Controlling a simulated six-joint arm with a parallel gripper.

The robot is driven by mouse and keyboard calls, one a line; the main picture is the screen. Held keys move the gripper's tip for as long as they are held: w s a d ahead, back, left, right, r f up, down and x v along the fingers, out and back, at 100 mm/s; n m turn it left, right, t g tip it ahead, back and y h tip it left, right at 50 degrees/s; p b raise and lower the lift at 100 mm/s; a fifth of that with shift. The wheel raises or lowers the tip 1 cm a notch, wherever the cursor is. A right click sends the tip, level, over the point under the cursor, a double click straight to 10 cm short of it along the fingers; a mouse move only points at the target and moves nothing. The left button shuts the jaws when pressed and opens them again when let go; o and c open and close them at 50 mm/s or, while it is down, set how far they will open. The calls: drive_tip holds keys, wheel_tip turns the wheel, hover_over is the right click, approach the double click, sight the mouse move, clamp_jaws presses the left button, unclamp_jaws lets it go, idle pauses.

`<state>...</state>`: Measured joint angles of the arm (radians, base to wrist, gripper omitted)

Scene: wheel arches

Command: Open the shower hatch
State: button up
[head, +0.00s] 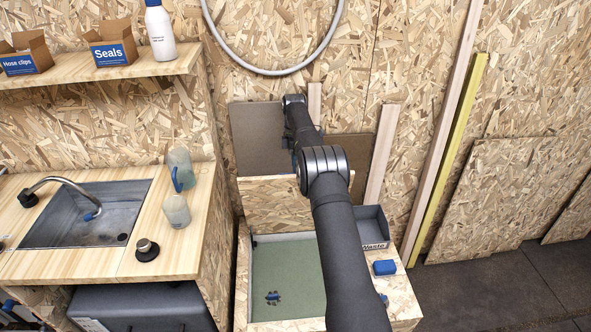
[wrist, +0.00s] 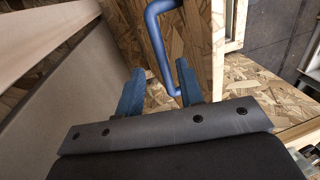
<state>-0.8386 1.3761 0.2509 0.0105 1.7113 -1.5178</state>
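The shower hatch appears to be the chipboard panel (head: 270,203) standing raised at the back of an open box with a green floor (head: 285,265). In the wrist view, a chipboard face (wrist: 130,30) carries a blue bar handle (wrist: 157,42). My gripper (wrist: 160,70) is open, its two blue fingers apart. The handle's lower end is close to the right finger and partly hidden by it; I cannot tell whether they touch. No part of the handle is clearly held. In the head view my arm hides the handle and most of the gripper.
A grey bin (head: 373,228) and a blue block (head: 385,267) sit right of the green floor. A small blue object (head: 273,297) lies on that floor. A brown panel (head: 257,140) leans behind. A sink counter (head: 130,262) stands left; open floor (head: 480,295) lies right.

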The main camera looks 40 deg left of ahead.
drive_tip(key=shift+w+a+r, duration=0.1)
drive_tip(key=shift+w+r, duration=0.05)
drive_tip(key=shift+r, duration=0.95)
drive_tip(key=shift+w+a+r, duration=0.1)
drive_tip(key=shift+r, duration=1)
